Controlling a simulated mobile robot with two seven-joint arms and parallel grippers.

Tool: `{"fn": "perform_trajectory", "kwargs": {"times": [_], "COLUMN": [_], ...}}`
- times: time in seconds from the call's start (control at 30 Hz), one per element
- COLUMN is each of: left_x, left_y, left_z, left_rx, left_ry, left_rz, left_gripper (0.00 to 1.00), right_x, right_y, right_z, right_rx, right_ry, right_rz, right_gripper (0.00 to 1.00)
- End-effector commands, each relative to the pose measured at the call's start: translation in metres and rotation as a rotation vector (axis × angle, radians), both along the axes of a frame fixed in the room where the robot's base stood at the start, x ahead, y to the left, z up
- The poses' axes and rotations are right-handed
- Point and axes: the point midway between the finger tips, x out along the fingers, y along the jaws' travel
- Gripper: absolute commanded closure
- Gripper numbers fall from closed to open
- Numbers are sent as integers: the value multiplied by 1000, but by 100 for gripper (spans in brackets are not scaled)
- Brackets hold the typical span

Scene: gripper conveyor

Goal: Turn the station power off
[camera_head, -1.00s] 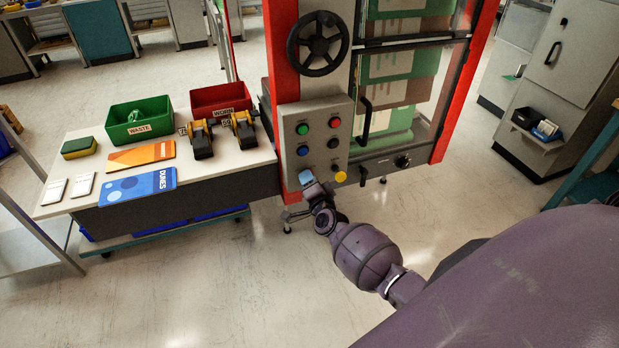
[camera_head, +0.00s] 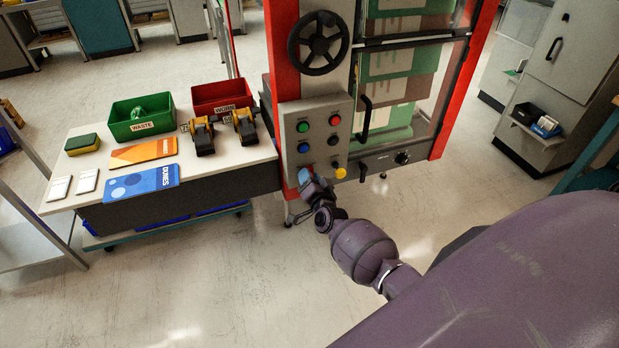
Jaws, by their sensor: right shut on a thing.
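The station's grey control panel (camera_head: 317,118) faces me on the red-framed machine. It carries a green button (camera_head: 303,127), a red button (camera_head: 335,120), a blue button (camera_head: 303,148), dark knobs (camera_head: 333,139) and a yellow button (camera_head: 340,173). My right gripper (camera_head: 308,174) is at the panel's lower left corner, shut on a small control there. I cannot tell which way the control is turned. My left gripper is not in view.
A black handwheel (camera_head: 318,43) sits above the panel. A glazed door with a black handle (camera_head: 365,118) is to its right. The table (camera_head: 225,167) at left holds a green waste bin (camera_head: 142,117), a red bin (camera_head: 222,96), cards and clamps. The floor in front is clear.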

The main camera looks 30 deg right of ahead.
Motion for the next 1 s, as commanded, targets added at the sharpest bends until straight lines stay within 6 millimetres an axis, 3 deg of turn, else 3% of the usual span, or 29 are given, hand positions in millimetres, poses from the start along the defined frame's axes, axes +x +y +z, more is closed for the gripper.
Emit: {"fn": "perform_trajectory", "kwargs": {"times": [0.17,0.2,0.33,0.73,1.0], "left_x": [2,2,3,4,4], "left_y": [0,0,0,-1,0], "left_z": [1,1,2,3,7], "left_rx": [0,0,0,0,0], "left_ry": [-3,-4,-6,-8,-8], "left_rz": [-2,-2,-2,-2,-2], "left_gripper": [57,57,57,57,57], "right_x": [0,0,0,-6,-45], "right_y": [0,0,0,1,10], "right_z": [-1,-1,0,0,-1], "right_rx": [-2,-2,-1,1,1], "right_ry": [2,2,2,1,2], "right_rz": [0,0,0,0,-1], "right_gripper": [90,61,41,40,40]}}
